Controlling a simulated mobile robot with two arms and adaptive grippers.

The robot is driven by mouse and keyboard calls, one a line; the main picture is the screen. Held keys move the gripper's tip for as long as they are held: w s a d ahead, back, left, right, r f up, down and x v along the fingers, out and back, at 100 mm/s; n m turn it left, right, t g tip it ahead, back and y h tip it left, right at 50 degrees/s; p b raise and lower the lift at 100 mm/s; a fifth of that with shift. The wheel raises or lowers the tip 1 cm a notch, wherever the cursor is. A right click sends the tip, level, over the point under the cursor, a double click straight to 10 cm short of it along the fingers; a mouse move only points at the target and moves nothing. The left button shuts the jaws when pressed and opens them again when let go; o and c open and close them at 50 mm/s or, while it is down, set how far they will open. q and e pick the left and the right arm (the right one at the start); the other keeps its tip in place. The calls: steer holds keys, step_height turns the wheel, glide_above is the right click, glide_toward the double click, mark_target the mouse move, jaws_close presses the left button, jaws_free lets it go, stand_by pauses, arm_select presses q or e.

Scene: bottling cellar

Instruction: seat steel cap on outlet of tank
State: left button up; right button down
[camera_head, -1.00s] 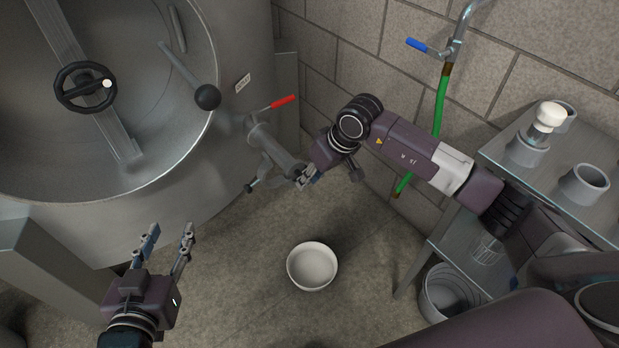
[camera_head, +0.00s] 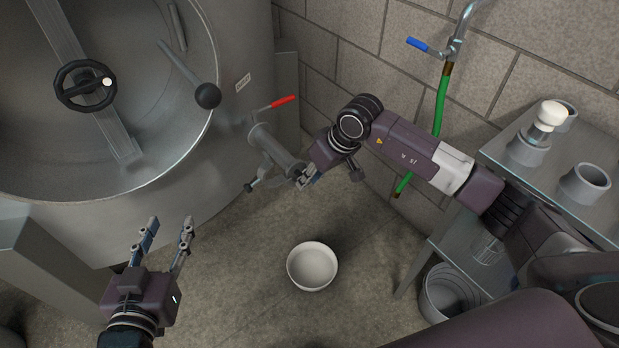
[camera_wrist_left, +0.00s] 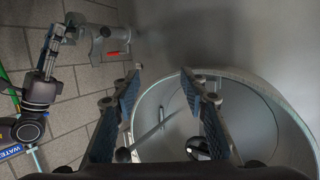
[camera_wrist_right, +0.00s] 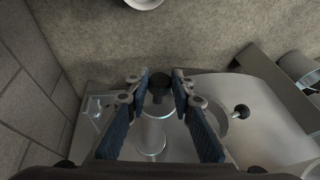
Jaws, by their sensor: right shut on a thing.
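The tank (camera_head: 140,215) is a large steel vessel at the left in the head view. Its outlet (camera_head: 275,150) is a grey pipe with a red-handled valve (camera_head: 284,102), pointing down and right. My right gripper (camera_head: 304,180) is at the outlet's open end, shut on a small piece, taken as the steel cap. In the right wrist view a dark round piece (camera_wrist_right: 158,84) shows between its fingertips, in line with the outlet pipe (camera_wrist_right: 152,133). Whether the cap touches or sits on the outlet cannot be told. My left gripper (camera_head: 168,230) is open and empty, below the tank.
A white bowl (camera_head: 312,267) stands on the floor below the outlet. At the right is a steel shelf (camera_head: 560,150) with grey cups and a white-topped bottle (camera_head: 549,116); a bucket (camera_head: 447,293) is beneath it. A green hose (camera_head: 439,110) hangs on the wall.

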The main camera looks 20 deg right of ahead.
arm_select(q)
steer(key=shift+w+d+r+t, duration=0.1)
steer(key=shift+w+r+t, duration=0.1)
steer(key=shift+r, duration=0.2)
steer(key=shift+w+d+r+t, duration=0.1)
steer(key=shift+r+t, duration=0.1)
steer(key=shift+r, duration=0.15)
arm_select(e)
steer(key=shift+f, duration=0.1)
stand_by(0.3)
steer(key=c, duration=1.6)
jaws_free()
arm_select(q)
steer(key=shift+s+a+r, duration=0.1)
steer(key=shift+s+a, duration=0.1)
steer(key=shift+a, duration=1)
arm_select(e)
step_height(320, 180, up, 9)
steer(key=s, duration=0.2)
arm_select(q)
steer(key=shift+s+a, duration=0.1)
steer(key=shift+s, duration=0.05)
arm_select(e)
steer(key=shift+s+a+f, duration=0.15)
steer(key=shift+s+f, duration=0.05)
steer(key=shift+f, duration=0.05)
